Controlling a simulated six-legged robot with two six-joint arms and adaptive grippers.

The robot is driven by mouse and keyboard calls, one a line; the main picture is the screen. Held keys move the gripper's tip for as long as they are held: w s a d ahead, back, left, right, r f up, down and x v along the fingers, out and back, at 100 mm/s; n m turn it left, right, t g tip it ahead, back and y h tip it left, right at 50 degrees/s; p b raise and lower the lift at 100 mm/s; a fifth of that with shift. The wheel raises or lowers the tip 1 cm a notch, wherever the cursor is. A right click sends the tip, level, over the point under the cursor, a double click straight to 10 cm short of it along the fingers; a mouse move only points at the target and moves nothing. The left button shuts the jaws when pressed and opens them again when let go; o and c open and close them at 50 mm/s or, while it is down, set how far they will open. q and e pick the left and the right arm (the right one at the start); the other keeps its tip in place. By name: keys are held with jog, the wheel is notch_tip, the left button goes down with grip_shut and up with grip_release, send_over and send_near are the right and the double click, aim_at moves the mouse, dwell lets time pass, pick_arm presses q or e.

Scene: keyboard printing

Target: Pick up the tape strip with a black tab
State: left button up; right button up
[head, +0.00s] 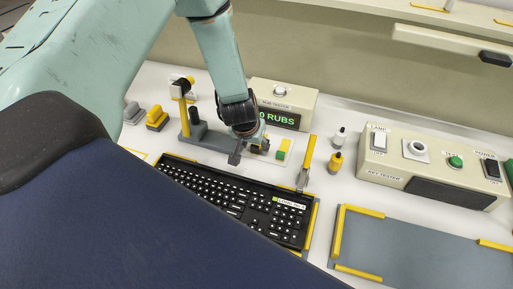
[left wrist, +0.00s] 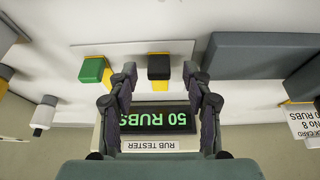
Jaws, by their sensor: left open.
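The tape strip with a black tab (left wrist: 159,67) shows in the left wrist view as a black block with a little yellow beneath it, on a white surface. My left gripper (left wrist: 160,88) is open, with one finger on each side of the tab's line in that view. I cannot tell whether the fingers touch it. In the head view my left gripper (head: 237,156) hangs low behind the keyboard, and it and the arm partly hide that spot. A similar strip with a green tab (left wrist: 92,69) lies to the left; it also shows in the head view (head: 281,155). My right gripper is not in view.
The rub tester (head: 284,93), its display reading RUBS, stands just behind my gripper. A black keyboard (head: 236,200) lies in front. A grey stand with a yellow post (head: 184,118) is left; small bottles (head: 335,162) and the key tester (head: 432,165) are right.

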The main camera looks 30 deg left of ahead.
pick_arm(q)
jog(key=shift+w+a, duration=0.1)
jog(key=shift+a, duration=0.05)
jog(key=shift+d, duration=0.25)
jog(key=c, duration=0.4)
jog(key=shift+a, duration=0.15)
jog(key=c, duration=0.4)
jog(key=shift+c, duration=0.2)
jog(key=shift+w+r+p, duration=0.1)
jog(key=shift+r+p, duration=0.25)
jog(key=shift+r, duration=0.3)
notch_tip(320, 180, up, 27)
jog(key=p, duration=1)
jog(key=shift+p, duration=0.4)
jog(key=shift+f, duration=0.15)
